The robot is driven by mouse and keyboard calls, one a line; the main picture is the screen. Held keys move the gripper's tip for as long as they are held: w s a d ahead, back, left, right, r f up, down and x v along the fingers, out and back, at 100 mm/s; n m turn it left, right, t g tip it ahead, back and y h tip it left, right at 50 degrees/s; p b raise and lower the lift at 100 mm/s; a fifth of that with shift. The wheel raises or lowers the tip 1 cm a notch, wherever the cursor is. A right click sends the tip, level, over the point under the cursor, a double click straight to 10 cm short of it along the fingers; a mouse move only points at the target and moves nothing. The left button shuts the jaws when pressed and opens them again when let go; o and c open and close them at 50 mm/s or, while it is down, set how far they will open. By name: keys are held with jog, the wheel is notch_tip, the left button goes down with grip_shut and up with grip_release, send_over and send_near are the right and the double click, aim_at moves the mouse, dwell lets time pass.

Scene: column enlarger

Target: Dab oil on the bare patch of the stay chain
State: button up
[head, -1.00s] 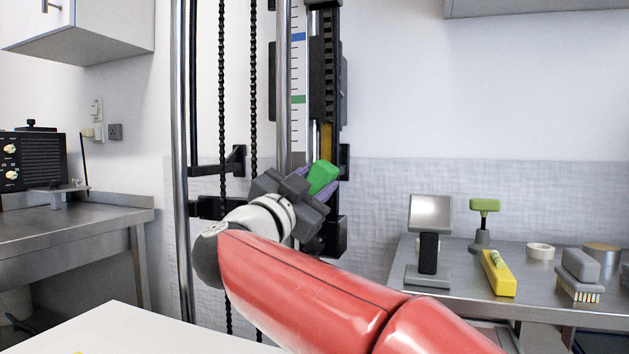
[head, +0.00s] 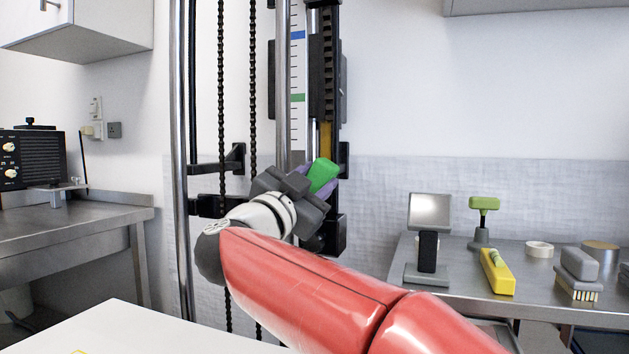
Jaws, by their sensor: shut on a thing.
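My gripper (head: 312,187) is in the middle of the head view, in front of the enlarger column. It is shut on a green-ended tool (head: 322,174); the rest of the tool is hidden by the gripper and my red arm. Two dark chains hang left of the column, one at the left (head: 221,100) and one nearer the column (head: 252,100). A toothed dark strip (head: 328,70) runs down the column's right side with a yellow-brown stretch (head: 326,137) just above the tool. I cannot tell whether the tool touches it, nor which run is the stay chain.
A steel bench (head: 535,292) at right holds a mirror-topped stand (head: 430,215), a green-topped stamp-like tool (head: 483,215), a yellow block (head: 497,270), a tape roll (head: 539,248) and a grey brush (head: 579,268). A white surface (head: 130,330) lies at lower left.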

aim_at(318, 157)
jog(key=shift+w+d, duration=0.25)
jog(key=shift+w, duration=0.4)
dwell(0.8)
jog(key=shift+p, duration=0.35)
jog(key=shift+r+p, duration=0.6)
jog(key=shift+r+p, duration=0.65)
jog(key=shift+r+p, duration=0.6)
jog(key=shift+p, duration=0.05)
jog(key=shift+r, duration=0.1)
jog(key=shift+r+p, duration=0.55)
jog(key=shift+p, duration=0.1)
